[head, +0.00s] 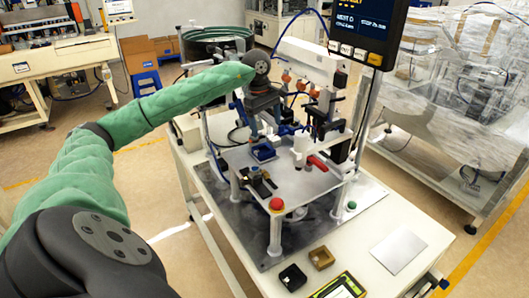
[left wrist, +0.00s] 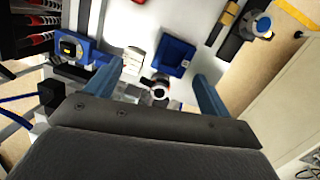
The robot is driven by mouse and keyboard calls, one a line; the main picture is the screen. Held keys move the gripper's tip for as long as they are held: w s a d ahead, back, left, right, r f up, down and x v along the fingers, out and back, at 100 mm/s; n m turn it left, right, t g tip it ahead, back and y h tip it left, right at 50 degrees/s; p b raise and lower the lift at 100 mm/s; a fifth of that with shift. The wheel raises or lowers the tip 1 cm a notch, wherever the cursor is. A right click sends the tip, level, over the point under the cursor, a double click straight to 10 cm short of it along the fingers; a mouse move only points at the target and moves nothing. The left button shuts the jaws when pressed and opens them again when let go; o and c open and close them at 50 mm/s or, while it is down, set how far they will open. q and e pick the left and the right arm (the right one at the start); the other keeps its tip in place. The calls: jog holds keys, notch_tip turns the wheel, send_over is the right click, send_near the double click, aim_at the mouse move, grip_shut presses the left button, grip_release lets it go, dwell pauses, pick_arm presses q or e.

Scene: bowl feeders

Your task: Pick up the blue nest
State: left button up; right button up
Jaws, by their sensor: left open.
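The blue nest (head: 263,153), a small square blue block with a recess, sits on the raised light plate (head: 315,180) in the head view. In the left wrist view it is the blue square tray (left wrist: 173,56), just beyond the fingertips and between their lines. My left gripper (head: 262,129) points down above it, open and empty. Its two blue-grey fingers (left wrist: 157,70) stand apart in the left wrist view, with no contact on the nest to be seen. My right gripper is not in view.
A red mushroom button (head: 276,204) and a red-handled clamp (head: 317,163) are near. Black (head: 293,277) and brown (head: 321,258) trays lie at the table front. A dark display (head: 366,27) stands at the right. Another blue-framed part (left wrist: 72,47) is left in the wrist view.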

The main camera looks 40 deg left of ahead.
aim_at(263, 151)
pick_arm(q)
jog(key=shift+s+a+f+m+g, duration=0.2)
jog(key=shift+s+m+g, duration=0.05)
jog(key=shift+s+m, duration=0.15)
jog(key=shift+s+a+f+m+g, duration=0.15)
jog(key=shift+s+f+m+g, duration=0.1)
jog(key=shift+s+m, duration=0.15)
jog(key=shift+s+d+f+p, duration=0.15)
jog(key=shift+f+p, duration=0.4)
jog(key=shift+f, duration=0.55)
jog(key=f+p, duration=0.3)
jog(key=f, duration=0.1)
jog(key=shift+d+f+p, duration=0.1)
jog(key=shift+d+p, duration=0.3)
jog(key=shift+f, duration=0.35)
jog(key=c, duration=1.2)
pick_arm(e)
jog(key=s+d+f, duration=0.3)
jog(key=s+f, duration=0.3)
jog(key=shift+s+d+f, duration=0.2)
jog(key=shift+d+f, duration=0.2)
